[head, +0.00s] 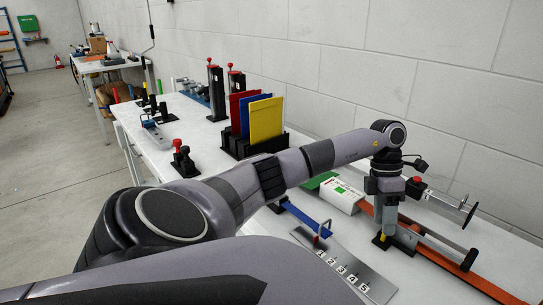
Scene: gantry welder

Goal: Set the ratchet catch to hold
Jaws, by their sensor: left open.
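A grey bar with a black end (468,260) lies along the rail, running right from beside the gripper. I cannot tell which part here is the ratchet catch; the gripper hides some of this mechanism. My right gripper is not in view.
A red knob (415,181) and a rod with a black disc (468,212) stand behind the gripper. A numbered metal plate (345,265) and a white-and-green box (340,196) lie left of it. Coloured panels (266,119) stand farther back. The wall bounds the bench.

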